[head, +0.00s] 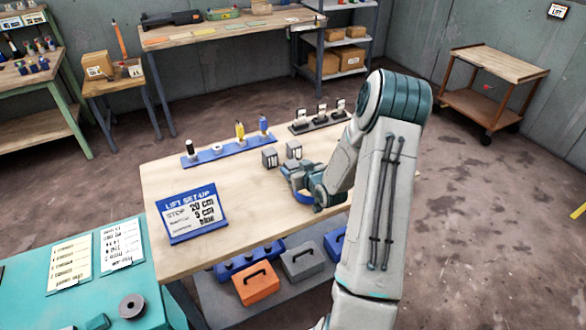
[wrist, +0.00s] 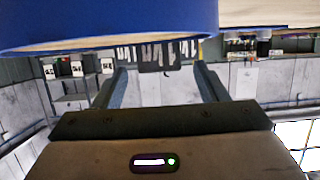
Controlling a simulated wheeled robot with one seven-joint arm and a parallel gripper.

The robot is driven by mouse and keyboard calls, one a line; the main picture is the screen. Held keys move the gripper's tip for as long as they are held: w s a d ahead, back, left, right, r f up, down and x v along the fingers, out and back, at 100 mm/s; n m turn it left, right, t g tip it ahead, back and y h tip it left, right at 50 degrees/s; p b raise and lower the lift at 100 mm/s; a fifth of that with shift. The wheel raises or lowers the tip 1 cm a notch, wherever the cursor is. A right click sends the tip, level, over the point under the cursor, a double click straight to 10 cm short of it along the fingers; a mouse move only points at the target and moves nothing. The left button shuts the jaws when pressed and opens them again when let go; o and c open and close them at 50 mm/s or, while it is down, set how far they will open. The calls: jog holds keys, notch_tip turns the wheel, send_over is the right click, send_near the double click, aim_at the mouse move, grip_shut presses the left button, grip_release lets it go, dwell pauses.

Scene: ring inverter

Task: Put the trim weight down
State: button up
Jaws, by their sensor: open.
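My gripper (head: 291,173) is low over the right part of the wooden table, its jaws pointing left. In the wrist view its two fingers (wrist: 160,78) stand apart with nothing seen between their inner faces. I cannot tell which thing is the trim weight. A blue curved thing (head: 304,197) shows at the gripper's near side; a large blue curved surface (wrist: 110,22) fills the wrist view's top left.
A blue rail (head: 228,152) with several small items and a dark rack (head: 320,122) line the table's back. A sign (head: 192,213) stands front left. The wooden table (head: 245,190) is clear between sign and gripper. A dark ring (head: 132,306) lies on the teal bench.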

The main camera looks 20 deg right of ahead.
jog(key=shift+x, duration=1)
grip_shut()
jog(key=shift+r, duration=0.15)
jog(key=shift+r, duration=0.15)
